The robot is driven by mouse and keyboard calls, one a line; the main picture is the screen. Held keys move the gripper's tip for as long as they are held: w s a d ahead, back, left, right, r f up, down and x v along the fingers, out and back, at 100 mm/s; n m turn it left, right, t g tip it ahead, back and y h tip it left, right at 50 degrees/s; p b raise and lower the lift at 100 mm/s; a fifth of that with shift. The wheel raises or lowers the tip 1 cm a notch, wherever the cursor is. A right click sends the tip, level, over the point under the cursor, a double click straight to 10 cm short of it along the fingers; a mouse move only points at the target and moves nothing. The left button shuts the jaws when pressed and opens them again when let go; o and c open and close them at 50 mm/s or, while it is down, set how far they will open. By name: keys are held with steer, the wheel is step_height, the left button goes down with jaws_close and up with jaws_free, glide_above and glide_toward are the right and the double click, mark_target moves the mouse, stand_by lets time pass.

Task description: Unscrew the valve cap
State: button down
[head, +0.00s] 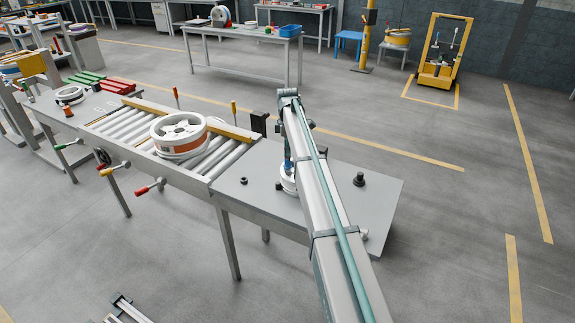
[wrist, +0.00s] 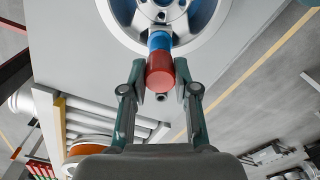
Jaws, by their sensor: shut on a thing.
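In the wrist view my gripper (wrist: 160,66) has its two fingers closed against the sides of a short red cylinder (wrist: 160,74). A blue collar (wrist: 160,41) adjoins the red cylinder on the side toward a pale wheel rim (wrist: 112,22) with a blue middle. I cannot tell whether the red piece is the valve cap itself. A small dark nub (wrist: 161,97) shows below the cylinder. In the head view a white round part (head: 288,183) on the grey table (head: 330,215) is mostly hidden by my arm, and my fingertips cannot be made out.
A white-and-orange wheel (head: 181,138) lies on the roller conveyor (head: 120,126) left of the table. A black knob (head: 359,180) stands on the table, right of my arm.

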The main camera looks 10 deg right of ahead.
steer(key=shift+r, duration=0.3)
stand_by(0.5)
steer(key=shift+n, duration=1.1)
steer(key=shift+r+p, duration=0.65)
steer(key=shift+r, duration=0.2)
steer(key=shift+r+p, duration=0.95)
steer(key=shift+r, duration=1.15)
